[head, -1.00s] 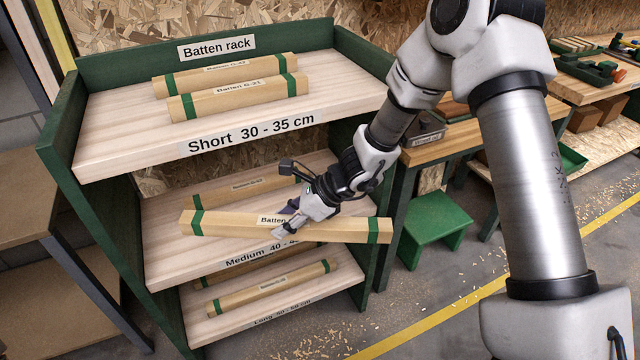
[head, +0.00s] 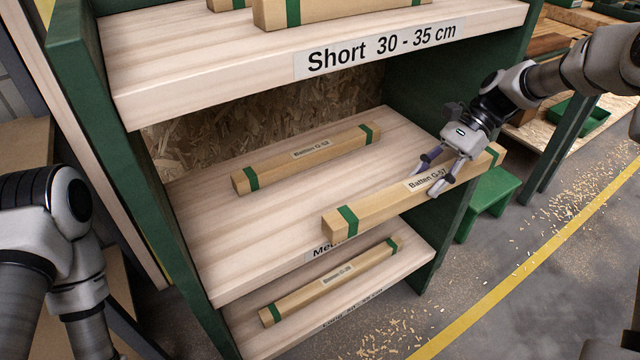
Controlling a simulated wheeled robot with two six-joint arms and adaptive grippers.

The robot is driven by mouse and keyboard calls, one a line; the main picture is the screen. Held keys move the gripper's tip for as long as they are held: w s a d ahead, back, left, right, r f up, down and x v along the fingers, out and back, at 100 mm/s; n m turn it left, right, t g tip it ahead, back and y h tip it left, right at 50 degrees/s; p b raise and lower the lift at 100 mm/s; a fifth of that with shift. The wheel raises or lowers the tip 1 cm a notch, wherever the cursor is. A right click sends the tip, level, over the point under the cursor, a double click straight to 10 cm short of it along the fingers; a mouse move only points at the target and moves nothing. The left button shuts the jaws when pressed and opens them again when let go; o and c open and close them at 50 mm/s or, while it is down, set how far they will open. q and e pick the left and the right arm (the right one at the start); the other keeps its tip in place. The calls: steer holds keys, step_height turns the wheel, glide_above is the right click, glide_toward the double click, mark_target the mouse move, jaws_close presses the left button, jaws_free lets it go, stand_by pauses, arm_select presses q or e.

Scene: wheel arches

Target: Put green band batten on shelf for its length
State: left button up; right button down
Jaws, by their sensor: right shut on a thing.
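My right gripper (head: 430,180) is shut on a pale wooden batten (head: 385,200) with a green band near each end, labelled "Batten G-57". It holds the batten slanted across the front of the middle shelf (head: 220,255), whose label reads "Me..." and is partly hidden by the batten. The batten's right end overlaps the green right side panel of the rack. I cannot tell whether it touches the shelf. My left arm shows at the left edge, but its gripper is out of view.
Another green-banded batten (head: 310,155) lies further back on the middle shelf. One batten (head: 330,280) lies on the lower shelf. The upper shelf (head: 200,70), labelled "Short 30 - 35 cm", holds battens at the top edge. A green stool (head: 490,195) stands right of the rack.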

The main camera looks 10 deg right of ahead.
steer(key=shift+w+d+f, duration=0.1)
steer(key=shift+d+f, duration=0.45)
steer(key=shift+d, duration=0.15)
steer(key=b, duration=0.4)
glide_above(351, 201)
steer(key=shift+f, duration=0.55)
step_height(351, 201, down, 3)
steer(key=shift+f+b, duration=0.2)
steer(key=shift+b, duration=0.4)
arm_select(q)
step_height(351, 201, down, 6)
steer(key=shift+w, duration=0.25)
arm_select(e)
steer(key=shift+r, duration=0.15)
arm_select(q)
steer(key=shift+r, duration=0.15)
arm_select(e)
steer(key=c, duration=1.1)
jaws_free()
steer(key=shift+p, duration=0.3)
steer(key=o, duration=0.4)
steer(key=shift+f, duration=0.2)
steer(key=shift+o, duration=0.2)
